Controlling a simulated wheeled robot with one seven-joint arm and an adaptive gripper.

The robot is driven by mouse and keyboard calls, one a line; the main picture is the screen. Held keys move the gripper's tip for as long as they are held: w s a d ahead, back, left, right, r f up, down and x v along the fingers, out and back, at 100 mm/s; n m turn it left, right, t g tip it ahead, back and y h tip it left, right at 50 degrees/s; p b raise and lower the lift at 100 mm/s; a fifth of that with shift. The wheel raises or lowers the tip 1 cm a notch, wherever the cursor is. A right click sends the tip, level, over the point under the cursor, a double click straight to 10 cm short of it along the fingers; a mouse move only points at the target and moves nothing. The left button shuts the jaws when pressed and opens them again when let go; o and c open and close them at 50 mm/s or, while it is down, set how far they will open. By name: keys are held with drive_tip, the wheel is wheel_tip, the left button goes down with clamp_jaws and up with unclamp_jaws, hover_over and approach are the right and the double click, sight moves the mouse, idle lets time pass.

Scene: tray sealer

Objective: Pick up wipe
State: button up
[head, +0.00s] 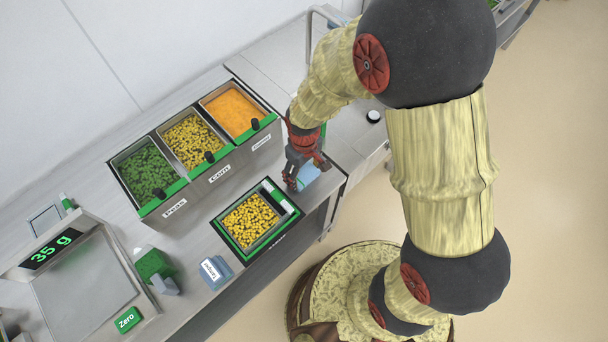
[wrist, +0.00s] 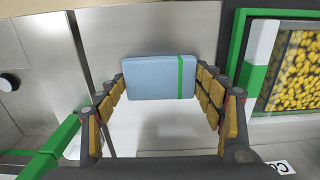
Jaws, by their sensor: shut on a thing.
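The wipe (wrist: 158,78) is a flat light-blue pad with a green stripe near its right end in the wrist view. It lies between my gripper's fingertips (wrist: 162,84), which close on its left and right ends. In the head view my gripper (head: 296,181) points down at the right end of the counter, and part of the blue wipe (head: 309,177) shows beside the fingers. The rest of the wipe is hidden by the fingers there. I cannot tell whether it touches the counter.
A green-framed tray of corn (head: 227,237) sits left of my gripper. Behind are bins of peas (head: 137,192), corn (head: 206,171) and carrots (head: 254,139). A scale (head: 84,287) reading 35 g, a green block (head: 153,264) and a blue labelled block (head: 215,272) stand further left.

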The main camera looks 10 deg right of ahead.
sight(304, 175)
drive_tip(key=c, duration=0.4)
drive_tip(key=shift+r, duration=0.1)
drive_tip(key=shift+r, duration=0.25)
drive_tip(key=r+p, duration=0.2)
drive_tip(key=r, duration=0.1)
drive_tip(key=shift+s+r, duration=0.2)
drive_tip(key=shift+r, duration=0.05)
drive_tip(key=shift+s+a+r+p, duration=0.15)
drive_tip(key=shift+s+r+p, duration=0.7)
drive_tip(key=shift+s+r, duration=1)
drive_tip(key=shift+s+a+r+p, duration=0.1)
drive_tip(key=shift+s+r+p, duration=0.85)
drive_tip(key=shift+s, duration=1.75)
drive_tip(key=shift+s+a+r+p, duration=0.15)
drive_tip(key=shift+s+r+p, duration=0.55)
drive_tip(key=shift+s+r, duration=1.25)
drive_tip(key=shift+s+f, duration=0.3)
drive_tip(key=shift+f, duration=0.05)
